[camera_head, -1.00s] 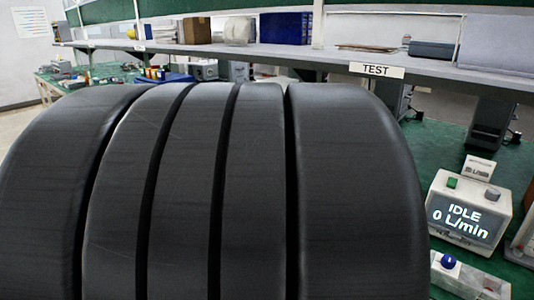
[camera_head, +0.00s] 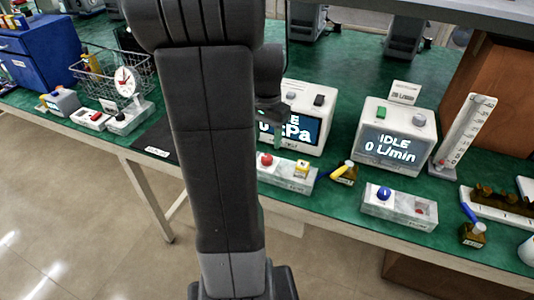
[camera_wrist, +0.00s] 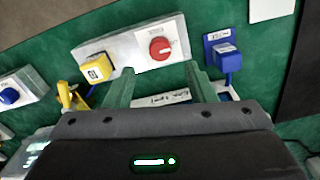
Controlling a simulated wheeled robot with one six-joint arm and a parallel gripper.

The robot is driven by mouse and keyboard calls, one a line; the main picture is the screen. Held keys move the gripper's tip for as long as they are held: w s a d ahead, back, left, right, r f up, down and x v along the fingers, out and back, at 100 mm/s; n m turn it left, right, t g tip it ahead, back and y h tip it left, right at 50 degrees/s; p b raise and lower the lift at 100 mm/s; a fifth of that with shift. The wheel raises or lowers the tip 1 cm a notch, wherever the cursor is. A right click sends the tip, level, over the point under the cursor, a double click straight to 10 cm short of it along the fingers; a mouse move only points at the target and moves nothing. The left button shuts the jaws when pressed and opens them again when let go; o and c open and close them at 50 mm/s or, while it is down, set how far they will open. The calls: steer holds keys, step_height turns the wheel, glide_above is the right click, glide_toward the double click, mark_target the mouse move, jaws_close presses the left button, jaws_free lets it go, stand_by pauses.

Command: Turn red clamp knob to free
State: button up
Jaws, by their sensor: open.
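The red clamp knob (camera_head: 266,159) sits on the left part of a pale grey block on the green bench, left of a yellow cube-shaped part. In the wrist view the red knob (camera_wrist: 160,48) is round, with a pale mark across its face, on a white plate of the block (camera_wrist: 122,46). My gripper (camera_wrist: 159,68) is open, its two green fingers apart and empty. The knob appears just beyond the gap between the fingertips; I see no contact. My arm hides part of the block's left side in the head view.
The yellow part (camera_wrist: 97,67) is left of the knob and a blue part (camera_wrist: 224,54) right of it, near the fingers. A pump with a lit display (camera_head: 308,118) stands behind the block. A second block with a blue knob (camera_head: 384,193) is to the right.

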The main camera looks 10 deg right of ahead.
mark_target(267, 157)
step_height(267, 157, down, 7)
steer(key=shift+b, duration=0.3)
steer(key=c, duration=1)
